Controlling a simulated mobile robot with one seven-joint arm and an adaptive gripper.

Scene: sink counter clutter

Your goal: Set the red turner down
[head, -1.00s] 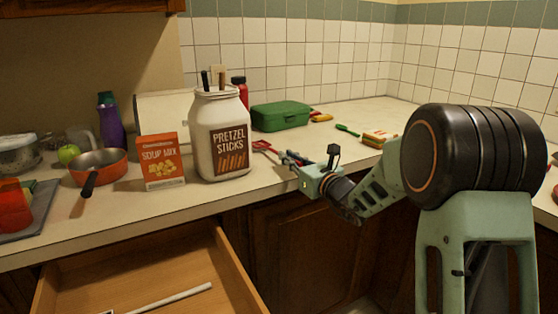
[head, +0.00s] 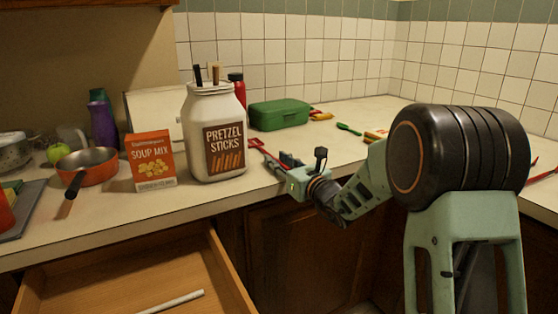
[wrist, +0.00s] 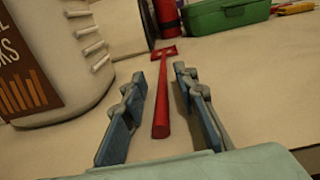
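The red turner (wrist: 162,103) shows in the wrist view with its handle between the two fingers and its flat head pointing away over the counter. A gap shows on each side of the handle. My gripper (wrist: 158,74) is open around it, with neither finger touching. In the head view the turner (head: 257,146) is a small red shape right of the pretzel jar, partly hidden by my gripper (head: 282,163) at the counter's front edge. It appears to lie on the pale counter (head: 330,130); contact under the handle is not clear.
The large pretzel sticks jar (head: 212,130) stands close left of my gripper, with a soup mix box (head: 151,162) and an orange pan (head: 88,166) further left. A green case (head: 279,114) and a red bottle (head: 237,88) stand behind. An open drawer (head: 130,275) juts out below.

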